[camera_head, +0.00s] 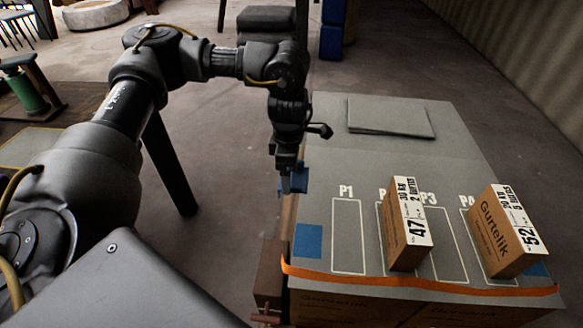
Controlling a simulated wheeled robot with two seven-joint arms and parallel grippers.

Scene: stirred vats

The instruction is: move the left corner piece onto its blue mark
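A blue piece (300,180), which looks like the left corner piece, shows at the left edge of the grey top (325,185). My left gripper (286,183) points down right at it, its fingers overlapping the piece. I cannot tell whether the fingers are closed on it or only in front of it. A flat blue mark (308,242) lies on the front left corner of the grey top, nearer than the gripper. A second blue mark (537,269) shows at the front right corner, partly hidden by a box. My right gripper is not in view.
Two cardboard boxes, labelled 47 (400,235) and 52 (492,232), stand on the outlined slots. An orange strap (420,287) runs along the front edge. A brown block with a red handle (268,275) sits at the front left. A grey sheet (388,118) lies at the back.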

